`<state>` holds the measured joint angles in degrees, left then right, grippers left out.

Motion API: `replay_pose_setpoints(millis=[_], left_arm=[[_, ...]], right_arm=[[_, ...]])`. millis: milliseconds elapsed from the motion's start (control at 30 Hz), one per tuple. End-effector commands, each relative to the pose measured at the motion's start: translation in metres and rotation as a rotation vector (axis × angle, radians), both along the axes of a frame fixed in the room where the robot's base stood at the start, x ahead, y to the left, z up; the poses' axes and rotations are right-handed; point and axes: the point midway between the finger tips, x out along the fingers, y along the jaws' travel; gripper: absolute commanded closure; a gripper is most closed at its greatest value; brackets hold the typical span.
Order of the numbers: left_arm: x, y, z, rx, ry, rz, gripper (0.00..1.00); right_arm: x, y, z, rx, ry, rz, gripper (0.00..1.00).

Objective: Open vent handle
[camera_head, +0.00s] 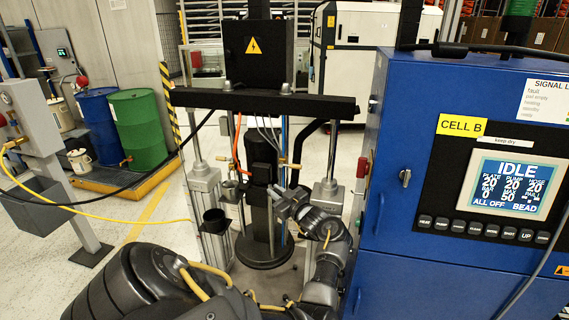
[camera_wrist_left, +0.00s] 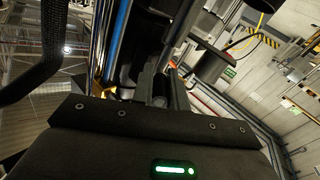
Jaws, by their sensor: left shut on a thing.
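The drum pump's dark central cylinder (camera_head: 263,195) stands between two upright posts under a black crossbeam. My left gripper (camera_head: 277,194) reaches in from the right of the cylinder, its fingertips against the cylinder's front right side. In the left wrist view the two fingers (camera_wrist_left: 164,90) are close together, with a dark piece between them. This fits the vent handle, but the fingers hide most of it, so its angle cannot be told. A brass fitting (camera_head: 288,164) sits a little above the gripper. My right gripper is not in view.
The blue cabinet (camera_head: 400,150) with an IDLE screen (camera_head: 508,186) stands close on the right of my arm. A black cup (camera_head: 215,221) is on the left post. Hoses hang around the pump.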

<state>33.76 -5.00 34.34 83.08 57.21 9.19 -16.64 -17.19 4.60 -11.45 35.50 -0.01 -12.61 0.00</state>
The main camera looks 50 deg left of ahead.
Motion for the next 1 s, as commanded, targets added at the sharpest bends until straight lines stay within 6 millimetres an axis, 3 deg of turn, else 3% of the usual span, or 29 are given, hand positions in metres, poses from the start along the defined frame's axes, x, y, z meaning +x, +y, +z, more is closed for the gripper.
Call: replay_pose_setpoints(millis=[400, 433, 600, 867, 1000], left_arm=[[-0.002, 0.002, 0.002, 0.005, -0.001, 0.011, 1.00], [-0.002, 0.002, 0.002, 0.005, -0.001, 0.011, 0.83], [-0.001, 0.001, 0.001, 0.004, -0.001, 0.010, 0.63], [0.000, 0.000, 0.001, 0.003, -0.001, 0.008, 0.63], [0.001, -0.012, -0.002, 0.002, -0.003, 0.006, 0.63]], right_arm=[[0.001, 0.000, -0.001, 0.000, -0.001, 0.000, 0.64], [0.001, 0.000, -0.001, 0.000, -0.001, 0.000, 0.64], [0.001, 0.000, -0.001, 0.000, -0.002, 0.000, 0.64], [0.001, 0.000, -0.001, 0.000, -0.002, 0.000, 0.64], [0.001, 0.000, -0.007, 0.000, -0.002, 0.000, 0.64]])
